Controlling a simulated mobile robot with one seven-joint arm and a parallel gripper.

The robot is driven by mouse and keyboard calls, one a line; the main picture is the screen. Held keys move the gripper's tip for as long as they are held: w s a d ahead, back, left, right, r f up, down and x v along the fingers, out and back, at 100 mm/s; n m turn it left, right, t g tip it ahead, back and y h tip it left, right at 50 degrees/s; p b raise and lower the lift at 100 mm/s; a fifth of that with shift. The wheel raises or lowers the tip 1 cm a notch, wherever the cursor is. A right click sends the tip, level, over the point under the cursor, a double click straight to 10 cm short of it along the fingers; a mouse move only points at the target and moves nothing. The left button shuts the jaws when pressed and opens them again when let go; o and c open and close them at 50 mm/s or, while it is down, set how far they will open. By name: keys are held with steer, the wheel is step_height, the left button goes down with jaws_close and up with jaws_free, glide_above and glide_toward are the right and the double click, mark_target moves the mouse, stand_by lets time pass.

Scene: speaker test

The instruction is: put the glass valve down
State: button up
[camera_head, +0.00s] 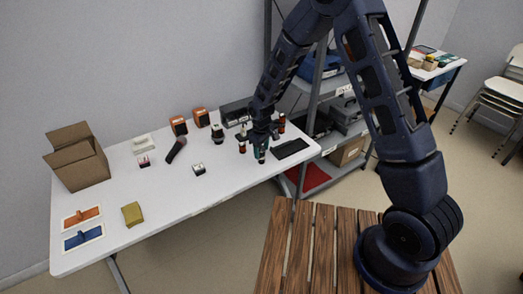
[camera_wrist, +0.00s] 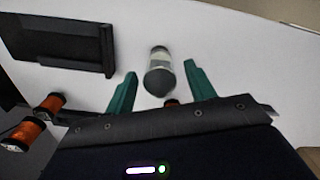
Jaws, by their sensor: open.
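In the wrist view, a small upright piece with a grey rounded top and a pale, clear-looking body (camera_wrist: 158,72) stands on the white table; it appears to be the glass valve. My gripper (camera_wrist: 160,68) is open, with one teal finger on each side of it and a visible gap to both. In the head view my gripper (camera_head: 262,150) is low over the right part of the white table (camera_head: 190,205). There the valve is too small and covered by the gripper to make out.
A flat black panel (camera_head: 290,148) lies right of my gripper. Orange spools (camera_wrist: 50,103) stand close by. Dark bottles and orange boxes (camera_head: 200,117) are to the left and behind. A cardboard box (camera_head: 85,165) is far left. The table's front middle is mostly clear.

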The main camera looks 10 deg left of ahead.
step_height(320, 180, up, 12)
steer(key=d+r+m+t, duration=0.1)
steer(key=d+r+m, duration=0.2)
steer(key=d+r, duration=0.95)
steer(key=d+r+m+t, duration=0.1)
steer(key=d+r+m, duration=0.3)
steer(key=d+r, duration=0.8)
steer(key=s+d+r+m+t, duration=0.1)
steer(key=s+d+m, duration=0.2)
steer(key=s+d, duration=0.5)
steer(key=s+d+r+m+t, duration=0.1)
steer(key=s+d+r+m, duration=0.1)
steer(key=s+d, duration=0.7)
steer(key=shift+s+d+m+t, duration=0.25)
steer(key=shift+d+m, duration=0.45)
steer(key=shift+d, duration=1.65)
steer(key=shift+w+r, duration=0.1)
